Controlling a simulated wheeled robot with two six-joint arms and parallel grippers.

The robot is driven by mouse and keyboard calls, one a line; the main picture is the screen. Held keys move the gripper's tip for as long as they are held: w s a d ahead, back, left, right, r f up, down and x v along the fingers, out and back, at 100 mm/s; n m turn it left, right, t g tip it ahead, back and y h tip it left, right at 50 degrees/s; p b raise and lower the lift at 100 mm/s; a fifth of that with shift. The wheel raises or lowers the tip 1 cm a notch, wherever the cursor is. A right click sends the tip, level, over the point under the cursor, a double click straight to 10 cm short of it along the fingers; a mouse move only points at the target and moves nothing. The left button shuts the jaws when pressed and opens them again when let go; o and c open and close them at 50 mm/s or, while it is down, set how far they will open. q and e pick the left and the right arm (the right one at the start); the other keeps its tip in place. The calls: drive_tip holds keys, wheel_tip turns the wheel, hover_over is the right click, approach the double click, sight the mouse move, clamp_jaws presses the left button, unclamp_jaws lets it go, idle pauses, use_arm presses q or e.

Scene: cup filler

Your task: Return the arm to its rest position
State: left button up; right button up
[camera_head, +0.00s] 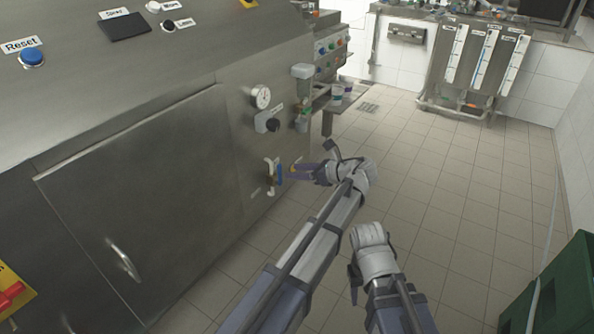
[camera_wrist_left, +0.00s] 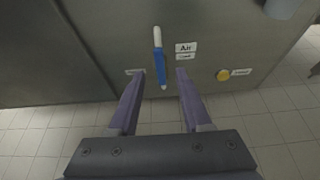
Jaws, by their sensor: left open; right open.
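My left gripper (camera_head: 297,172) reaches toward the front of the steel machine. It is open and empty, just in front of a blue-handled valve lever (camera_head: 277,171). In the left wrist view the two fingers (camera_wrist_left: 158,76) are spread apart. The lever (camera_wrist_left: 158,58), blue with a white upper end, stands nearly upright in the picture between and ahead of the fingertips, beside an "Air" label. I cannot tell whether a finger touches it. My right gripper (camera_head: 355,280) is open, lower in the head view, over the floor; its fingers are partly hidden.
A yellow button (camera_wrist_left: 223,75) is right of the lever. A green crate (camera_head: 566,290) stands at the lower right. The tiled floor between is clear.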

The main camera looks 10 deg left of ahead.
use_arm(q)
drive_tip(key=shift+d, duration=0.2)
drive_tip(key=s+a+f+n+g+h, duration=0.3)
drive_tip(key=s+f+n+h, duration=0.5)
drive_tip(key=s+f+n, duration=0.5)
drive_tip(key=s+d+n+g+h, duration=0.25)
drive_tip(key=s+d+n, duration=0.25)
drive_tip(key=s+d, duration=1.05)
wheel_tip(320, 180, up, 31)
drive_tip(key=a+h+p, duration=0.1)
drive_tip(key=p, duration=3)
drive_tip(key=shift+r+t+p, duration=0.2)
drive_tip(key=shift+t+p, duration=0.15)
drive_tip(key=shift+t, duration=0.1)
